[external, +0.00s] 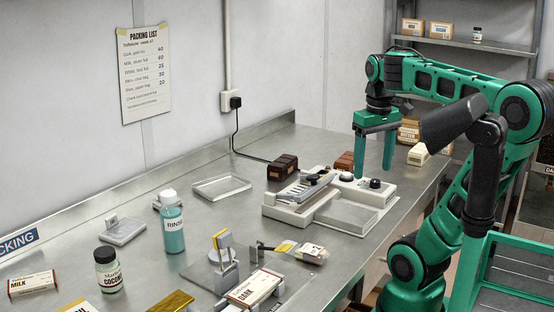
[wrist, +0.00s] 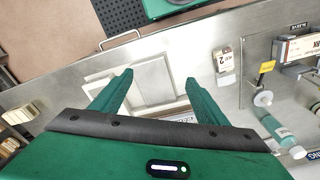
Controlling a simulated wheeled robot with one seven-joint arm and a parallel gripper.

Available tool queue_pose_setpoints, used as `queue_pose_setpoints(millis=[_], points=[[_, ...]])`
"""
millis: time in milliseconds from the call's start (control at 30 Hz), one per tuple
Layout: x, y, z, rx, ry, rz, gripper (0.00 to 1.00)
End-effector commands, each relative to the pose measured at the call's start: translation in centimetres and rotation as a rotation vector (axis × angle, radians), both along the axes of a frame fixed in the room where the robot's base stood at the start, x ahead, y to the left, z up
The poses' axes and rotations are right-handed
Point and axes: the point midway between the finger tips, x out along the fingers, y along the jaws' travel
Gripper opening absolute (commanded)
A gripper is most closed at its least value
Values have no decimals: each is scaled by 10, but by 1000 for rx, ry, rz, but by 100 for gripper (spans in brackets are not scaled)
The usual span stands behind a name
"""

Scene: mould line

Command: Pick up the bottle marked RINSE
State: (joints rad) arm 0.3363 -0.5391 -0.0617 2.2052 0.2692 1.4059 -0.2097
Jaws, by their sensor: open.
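The RINSE bottle (external: 173,229) is teal with a white cap and stands upright on the steel bench, left of centre in the external view. In the wrist view the teal bottle (wrist: 279,132) is at the lower right. My gripper (external: 376,174) is open and empty above the sealing machine (external: 290,211), well to the right of the bottle. In the wrist view my gripper's two fingers (wrist: 160,84) are spread, with the machine's tray behind them. Nothing is between the fingers.
A jar marked COCOA (external: 109,272) stands left of the bottle. A clear tray (external: 221,187) lies behind it, and a stand with a yellow-edged plate (external: 224,262) is to its right. A chocolate box (external: 255,288) lies in front. Dark blocks (external: 283,168) sit behind the machine.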

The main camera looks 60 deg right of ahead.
Motion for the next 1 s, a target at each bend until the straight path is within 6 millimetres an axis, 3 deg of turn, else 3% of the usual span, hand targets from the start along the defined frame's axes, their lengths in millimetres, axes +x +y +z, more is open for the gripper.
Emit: queue_pose_setpoints(millis=[267,467,567,700,833,1000], points=[[68,-1,-15,-67,-100,221,68],[144,19,-30,-104,-236,461,68],[197,48,-40,-104,-353,625,68],[266,111,-47,-64,-565,845,68],[312,178,-42,9,-782,991,68],[344,253,-22,127,-1050,1079,68]])
